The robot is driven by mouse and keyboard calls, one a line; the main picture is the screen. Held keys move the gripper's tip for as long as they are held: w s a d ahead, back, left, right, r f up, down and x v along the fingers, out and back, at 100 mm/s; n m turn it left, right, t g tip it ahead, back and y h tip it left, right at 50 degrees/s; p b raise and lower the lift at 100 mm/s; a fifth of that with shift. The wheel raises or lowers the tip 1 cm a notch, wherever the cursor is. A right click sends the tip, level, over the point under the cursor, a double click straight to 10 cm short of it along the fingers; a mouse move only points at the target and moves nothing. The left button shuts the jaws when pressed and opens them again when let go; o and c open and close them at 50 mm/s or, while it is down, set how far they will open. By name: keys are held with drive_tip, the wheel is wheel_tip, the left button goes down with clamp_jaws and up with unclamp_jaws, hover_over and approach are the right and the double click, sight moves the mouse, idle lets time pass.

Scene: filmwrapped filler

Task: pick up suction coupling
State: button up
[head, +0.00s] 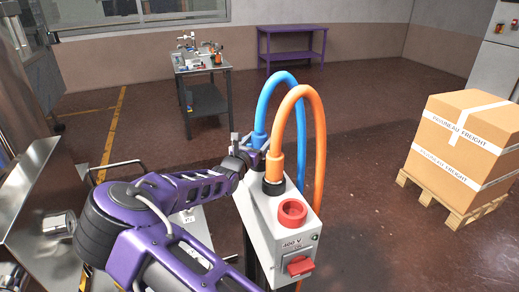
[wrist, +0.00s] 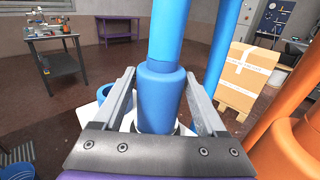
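The task's name fits a blue coupling (wrist: 161,90) on the end of a blue hose (head: 266,95); no label on it is readable. It stands upright at the back of a grey box (head: 272,218). It shows in the head view (head: 258,140), partly behind my gripper (head: 246,143). In the wrist view my gripper (wrist: 160,76) has its fingers apart, one on each side of the coupling. Narrow gaps seem to show between fingers and coupling. The coupling's lower end is partly hidden by the gripper body.
An orange hose plug (head: 274,168) stands close beside the blue coupling, with a red socket (head: 292,212) in front. A carton (head: 463,145) on a pallet (head: 451,203) stands right. A work table (head: 207,102) and purple bench (head: 292,30) are behind. Floor between is clear.

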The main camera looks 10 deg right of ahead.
clamp_jaws()
drive_tip(key=shift+r, duration=0.1)
